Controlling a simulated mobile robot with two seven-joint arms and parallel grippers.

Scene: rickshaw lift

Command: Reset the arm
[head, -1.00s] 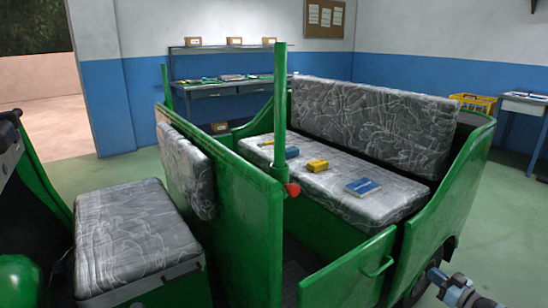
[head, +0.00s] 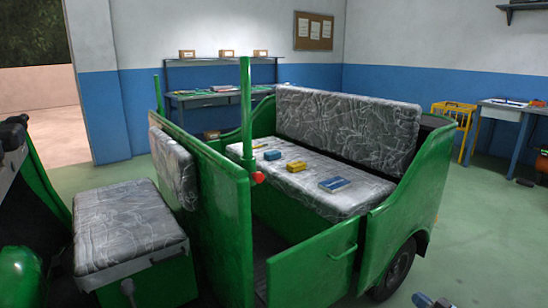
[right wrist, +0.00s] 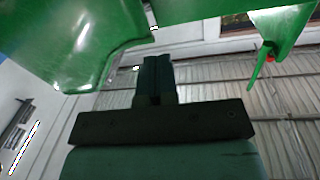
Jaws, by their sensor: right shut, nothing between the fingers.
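My right gripper (right wrist: 155,70) shows in the right wrist view as a dark block of fingers held together, with nothing between them. Green rickshaw panels hang over and beside it there, with no clear contact. In the head view only a small part of my right arm shows at the bottom right edge, clear of the green rickshaw (head: 310,265). My left gripper is not in view.
The rickshaw has a front seat (head: 128,225) and a rear bench (head: 315,180) carrying a blue box (head: 334,184), a yellow box (head: 297,166) and a teal box (head: 272,155). A workbench (head: 215,98) and a side table (head: 510,108) stand behind.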

